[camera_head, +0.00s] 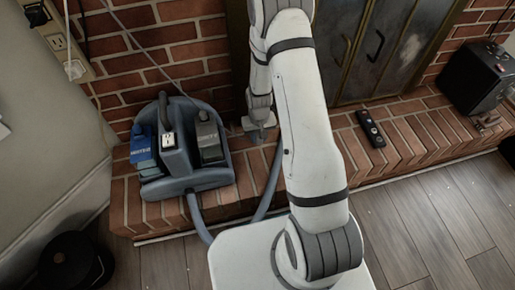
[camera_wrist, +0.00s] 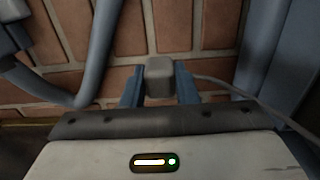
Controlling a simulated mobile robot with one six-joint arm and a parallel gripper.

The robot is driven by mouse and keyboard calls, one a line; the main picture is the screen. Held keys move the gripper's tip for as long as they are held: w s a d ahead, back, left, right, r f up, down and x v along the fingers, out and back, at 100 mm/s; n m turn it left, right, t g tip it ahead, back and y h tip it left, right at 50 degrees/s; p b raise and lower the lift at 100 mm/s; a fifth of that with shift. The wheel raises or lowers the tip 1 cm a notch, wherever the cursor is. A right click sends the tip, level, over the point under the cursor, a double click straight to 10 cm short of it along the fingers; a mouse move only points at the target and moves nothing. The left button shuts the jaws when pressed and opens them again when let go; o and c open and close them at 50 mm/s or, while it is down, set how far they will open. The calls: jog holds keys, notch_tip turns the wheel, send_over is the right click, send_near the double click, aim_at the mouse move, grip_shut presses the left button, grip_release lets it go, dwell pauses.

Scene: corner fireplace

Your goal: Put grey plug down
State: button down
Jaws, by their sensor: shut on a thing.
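In the wrist view, my gripper (camera_wrist: 159,90) is shut on the grey plug (camera_wrist: 159,77), a small rounded grey block between its two blue fingers. A thin grey cable runs from near the plug toward the right. Red brickwork lies behind and below the plug; I cannot tell whether the plug touches it. In the head view, my gripper (camera_head: 259,134) is low over the brick hearth (camera_head: 390,150), just right of the blue-grey cleaning machine. The plug is too small to make out there.
The blue-grey machine (camera_head: 186,178) stands left on the hearth, with its hose (camera_head: 197,215) curving near my gripper. A black strip-like device (camera_head: 370,128) lies to the right. A black box (camera_head: 478,77) stands farther right. A wall outlet (camera_head: 57,42) is at upper left.

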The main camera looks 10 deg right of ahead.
aim_at(259, 150)
jog(key=shift+f+b, duration=0.95)
jog(key=shift+f, duration=1.85)
jog(key=shift+f, duration=0.15)
jog(key=c, duration=1.1)
grip_release()
jog(key=shift+c, duration=0.2)
